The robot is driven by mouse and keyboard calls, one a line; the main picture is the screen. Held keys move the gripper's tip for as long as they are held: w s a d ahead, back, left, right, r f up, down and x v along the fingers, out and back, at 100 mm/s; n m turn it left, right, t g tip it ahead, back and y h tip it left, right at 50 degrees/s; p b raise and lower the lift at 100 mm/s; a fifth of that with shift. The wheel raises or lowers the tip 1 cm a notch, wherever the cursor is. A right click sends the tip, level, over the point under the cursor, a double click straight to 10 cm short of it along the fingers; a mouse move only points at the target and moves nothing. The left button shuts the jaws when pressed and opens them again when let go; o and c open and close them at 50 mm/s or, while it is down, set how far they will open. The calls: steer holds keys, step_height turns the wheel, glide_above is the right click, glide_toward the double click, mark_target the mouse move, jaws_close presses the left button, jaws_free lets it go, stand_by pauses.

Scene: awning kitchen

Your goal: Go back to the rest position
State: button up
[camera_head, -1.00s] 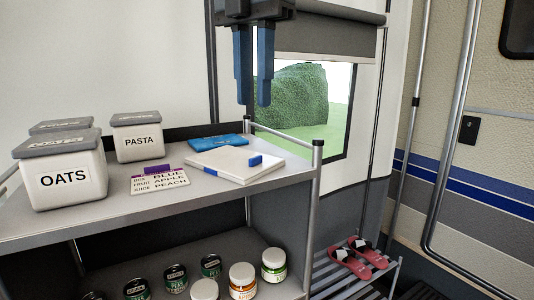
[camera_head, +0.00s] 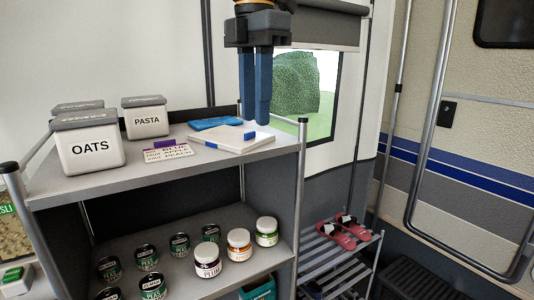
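My gripper (camera_head: 256,122) hangs pointing down in the upper middle of the head view, in front of the window. Its two blue fingers are a small gap apart, with nothing seen between them.
The shelf unit (camera_head: 215,162) bears an OATS canister (camera_head: 90,150), a PASTA canister (camera_head: 146,120), a label card (camera_head: 168,154) and a blue flat item (camera_head: 215,124). Several cans and jars (camera_head: 238,243) stand below. Pink sandals (camera_head: 345,235) lie on a rack at right.

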steer(key=w+d+f+m, duration=0.1)
steer(key=d+f+m, duration=0.45)
steer(key=f, duration=0.45)
steer(key=w+d+f+m, duration=0.1)
steer(key=d+f+m, duration=0.45)
steer(key=f, duration=0.45)
steer(key=s+d+f+m, duration=0.5)
steer(key=f+m, duration=0.2)
steer(key=f, duration=0.1)
steer(key=s+d+f+m, duration=0.5)
steer(key=f+m, duration=0.2)
steer(key=f, duration=0.2)
steer(key=shift+d+t, duration=0.25)
steer(key=shift+t, duration=0.15)
steer(key=shift+a, duration=0.1)
